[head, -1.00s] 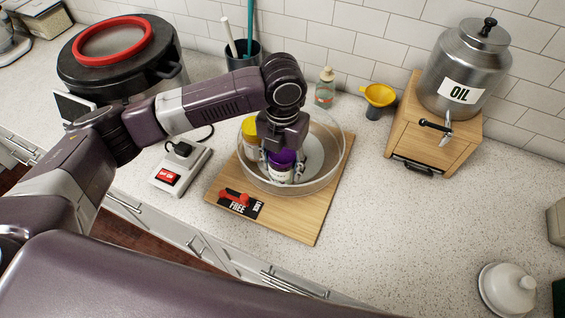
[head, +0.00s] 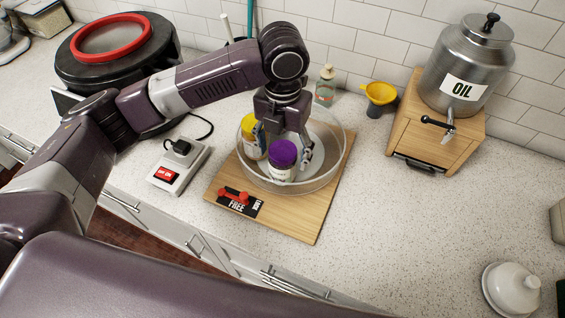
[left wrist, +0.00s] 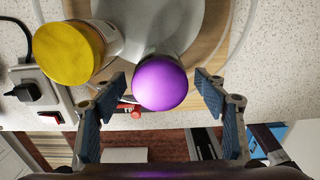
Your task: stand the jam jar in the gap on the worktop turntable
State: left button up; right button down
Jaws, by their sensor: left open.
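The purple-lidded jar (head: 283,160), seemingly the jam jar though its label is unreadable, stands upright inside the clear-walled round turntable (head: 318,181). A yellow-lidded jar (head: 250,146) stands beside it to the left. My left gripper (head: 283,143) is open just above and behind the purple lid, its fingers spread and clear of the jar. In the left wrist view, the purple lid (left wrist: 160,83) shows between the spread fingers, with the yellow lid (left wrist: 68,52) to the left. My right gripper is out of view.
The turntable is on a wooden board (head: 300,225) with a red lever and a "FREE" label. A switch box (head: 178,168) lies left, a large pot (head: 115,50) behind it. A yellow funnel (head: 380,93) and an oil dispenser (head: 465,75) stand right. The right-hand worktop is mostly clear.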

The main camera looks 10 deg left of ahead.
pick_arm(q)
notch_tip(320, 180, up, 8)
jog(key=shift+f+b, duration=0.15)
jog(key=shift+b, duration=0.55)
